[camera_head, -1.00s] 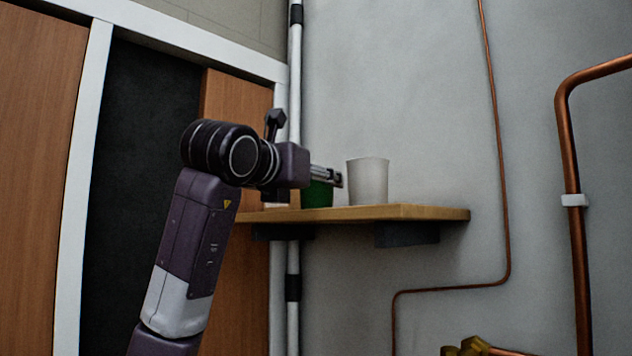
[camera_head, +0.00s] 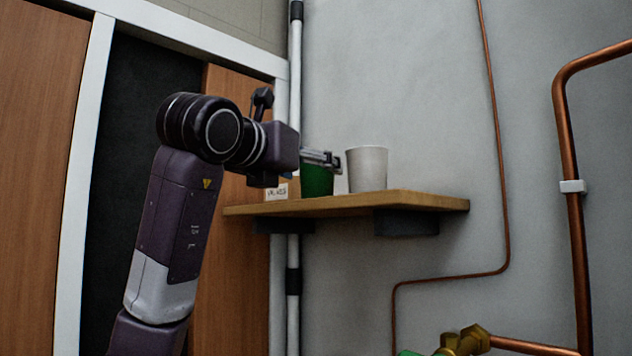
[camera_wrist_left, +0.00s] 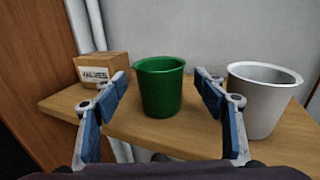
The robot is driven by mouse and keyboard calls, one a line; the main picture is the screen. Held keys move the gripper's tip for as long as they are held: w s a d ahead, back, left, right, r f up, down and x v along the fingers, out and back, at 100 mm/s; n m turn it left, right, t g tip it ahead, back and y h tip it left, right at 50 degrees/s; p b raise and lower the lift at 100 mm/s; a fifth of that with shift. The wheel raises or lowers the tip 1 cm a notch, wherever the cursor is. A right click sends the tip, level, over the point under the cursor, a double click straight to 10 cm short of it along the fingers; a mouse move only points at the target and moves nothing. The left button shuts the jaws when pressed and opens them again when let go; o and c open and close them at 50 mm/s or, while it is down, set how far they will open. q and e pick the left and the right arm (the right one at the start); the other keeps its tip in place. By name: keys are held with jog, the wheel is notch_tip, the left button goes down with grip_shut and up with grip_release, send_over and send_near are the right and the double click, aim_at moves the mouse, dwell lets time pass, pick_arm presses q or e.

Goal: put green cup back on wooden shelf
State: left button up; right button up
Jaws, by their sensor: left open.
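The green cup (camera_head: 317,181) stands upright on the wooden shelf (camera_head: 400,200), left of a white cup. In the left wrist view the green cup (camera_wrist_left: 160,88) stands just beyond and between the two spread fingers, with a gap on each side. My left gripper (camera_head: 335,160) is open and in front of the upper part of the cup in the head view; its fingers also show in the left wrist view (camera_wrist_left: 163,100). The shelf's bare top (camera_wrist_left: 185,140) shows in front of the cup there. My right gripper is in neither view.
The white cup (camera_head: 367,170) stands close to the right finger in the left wrist view (camera_wrist_left: 262,105). A small labelled cardboard box (camera_wrist_left: 103,68) sits at the shelf's left end. Copper pipes (camera_head: 575,200) run along the wall at right.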

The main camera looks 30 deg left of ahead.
pick_arm(q)
jog(key=s+b, duration=0.3)
jog(key=s, duration=0.5)
jog(key=shift+s+d, duration=0.2)
jog(key=shift+s, duration=0.1)
